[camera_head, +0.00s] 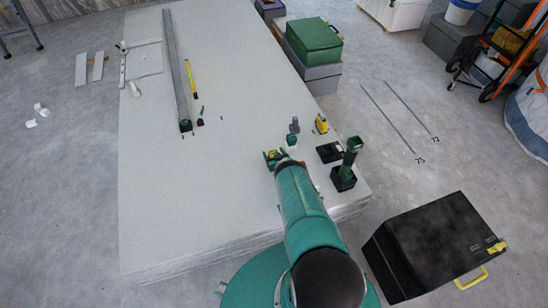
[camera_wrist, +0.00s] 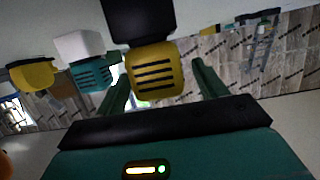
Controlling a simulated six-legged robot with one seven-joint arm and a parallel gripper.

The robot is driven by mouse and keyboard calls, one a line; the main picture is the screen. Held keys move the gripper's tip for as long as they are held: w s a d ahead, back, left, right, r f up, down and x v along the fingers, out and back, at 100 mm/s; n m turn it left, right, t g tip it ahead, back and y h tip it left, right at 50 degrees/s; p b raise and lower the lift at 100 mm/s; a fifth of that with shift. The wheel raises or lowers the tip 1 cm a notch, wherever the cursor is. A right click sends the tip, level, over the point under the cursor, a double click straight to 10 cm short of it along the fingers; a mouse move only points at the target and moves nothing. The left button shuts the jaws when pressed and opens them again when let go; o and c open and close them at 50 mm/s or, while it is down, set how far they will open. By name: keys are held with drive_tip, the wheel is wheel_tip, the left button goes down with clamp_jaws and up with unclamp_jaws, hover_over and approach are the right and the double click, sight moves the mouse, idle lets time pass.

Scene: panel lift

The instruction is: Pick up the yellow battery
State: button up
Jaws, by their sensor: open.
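My gripper (camera_head: 275,157) is open over the right part of the large pale panel stack (camera_head: 215,205). In the wrist view, a yellow battery (camera_wrist: 155,75) with dark stripes and a black part above it shows between the two green fingers of my gripper (camera_wrist: 161,72). Gaps show on both sides of it, and contact cannot be told. A teal battery (camera_wrist: 92,76) with a white part is to its left. Another yellow object (camera_wrist: 33,74) is at the far left. In the head view, a yellow item (camera_head: 321,124) stands beyond and right of my gripper.
A black tray (camera_head: 329,152) and a dark green upright tool (camera_head: 348,164) stand right of my gripper. A long grey bar (camera_head: 176,70) and a yellow strip (camera_head: 191,79) lie further back. A black case (camera_head: 432,245) is on the floor at right. The panel's left part is clear.

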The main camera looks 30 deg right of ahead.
drive_tip(key=c, duration=1.2)
drive_tip(key=shift+o, duration=0.2)
drive_tip(key=shift+w+r, duration=0.1)
drive_tip(key=shift+r, duration=0.1)
drive_tip(key=shift+d+r, duration=0.1)
drive_tip(key=shift+r, duration=1.45)
drive_tip(key=s+a+r, duration=0.2)
drive_tip(key=s+r, duration=0.2)
drive_tip(key=s, duration=0.2)
drive_tip(key=s+a+r, duration=0.3)
drive_tip(key=s+r, duration=0.2)
drive_tip(key=s, duration=0.2)
drive_tip(key=shift+a+r, duration=0.25)
